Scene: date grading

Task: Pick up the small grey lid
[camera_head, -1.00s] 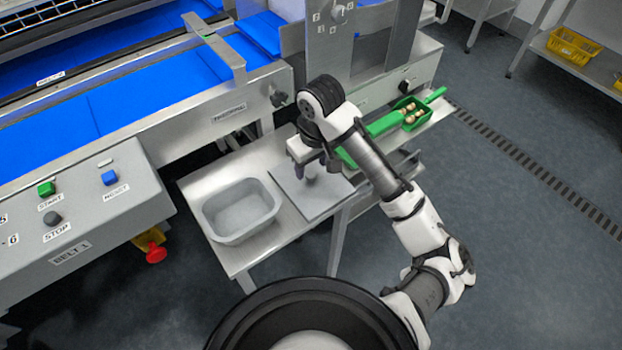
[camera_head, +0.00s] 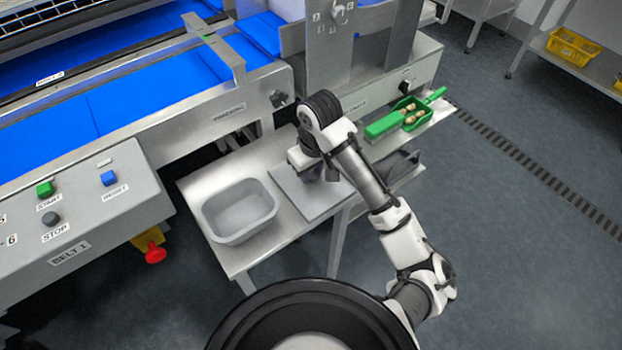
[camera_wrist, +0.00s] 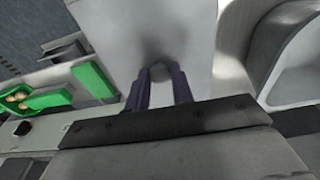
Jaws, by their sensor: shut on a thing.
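The small grey lid (camera_head: 308,204) is a flat square plate on the steel table, right of the grey tub (camera_head: 217,226). It fills the upper middle of the wrist view (camera_wrist: 150,22). My gripper (camera_head: 318,176) is over the lid's middle, pointing down. In the wrist view the dark fingers (camera_wrist: 160,74) are close together at the lid, with a dark shadow around their tips. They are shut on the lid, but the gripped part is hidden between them. I cannot tell any gap under the lid.
A green scoop (camera_head: 383,124) holding several dates lies to the right on a steel ledge. The belt machine (camera_head: 235,118) stands behind the table. A control box (camera_head: 90,225) with buttons is at the left. Open floor (camera_head: 520,240) lies to the right.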

